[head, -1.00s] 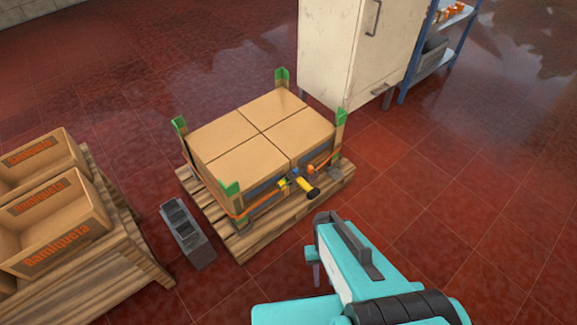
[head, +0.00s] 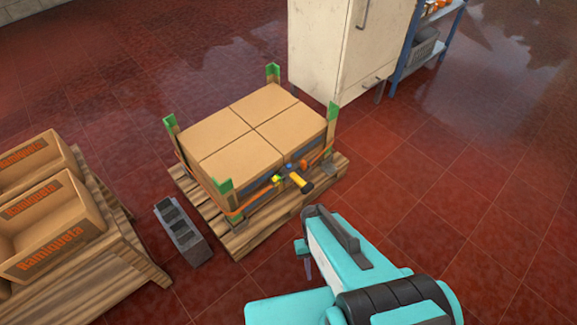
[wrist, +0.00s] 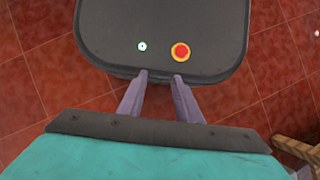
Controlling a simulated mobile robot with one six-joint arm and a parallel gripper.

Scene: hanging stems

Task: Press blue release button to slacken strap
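An orange strap (head: 240,209) runs around the block of four cartons (head: 254,128) on a wooden pallet. On its near right side sits a ratchet with a yellow handle (head: 300,181) and a small blue part (head: 289,167), which looks like the release button. The blue part is only a few pixels wide. My gripper (wrist: 160,77) is in the wrist view with its two fingers apart and nothing between them. In the head view it is mostly hidden behind my teal arm, well to the near side of the ratchet. The ratchet is not in the wrist view.
Green corner posts (head: 224,187) stand at the load's corners. A grey block with hollows (head: 180,231) lies left of the pallet (head: 262,236). Open cartons (head: 50,232) stand on another pallet at left. A white cabinet (head: 335,45) and blue shelf stand behind. Red floor at right is clear.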

